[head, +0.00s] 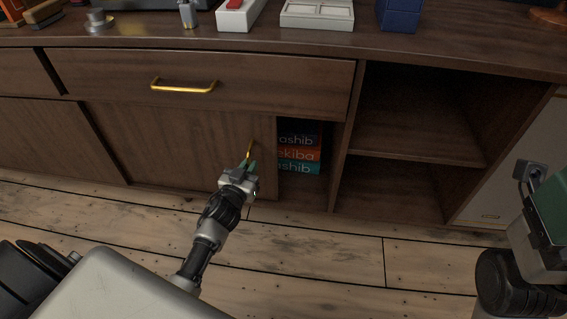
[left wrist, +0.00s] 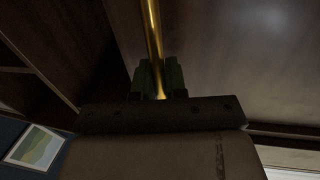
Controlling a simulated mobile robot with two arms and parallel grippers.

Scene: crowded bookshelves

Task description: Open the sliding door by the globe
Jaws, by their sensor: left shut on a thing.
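The brown wooden sliding door (head: 175,145) is in the lower part of the cabinet, with a slim upright gold handle (head: 250,149) near its right edge. My left gripper (head: 248,166) is shut on the lower part of this handle. In the left wrist view the gold handle (left wrist: 152,35) runs up from between the dark fingers (left wrist: 159,78). To the right of the door's edge is a narrow opening with stacked books (head: 298,154) inside. I cannot make out a globe. My right arm is at the right edge, and its fingers cannot be made out.
Above the door is a drawer (head: 240,70) with a gold handle (head: 184,87). Open shelves (head: 410,135) to the right are empty. The cabinet top carries a white tray (head: 317,14) and a blue box (head: 400,14). The wooden floor (head: 330,255) in front is clear.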

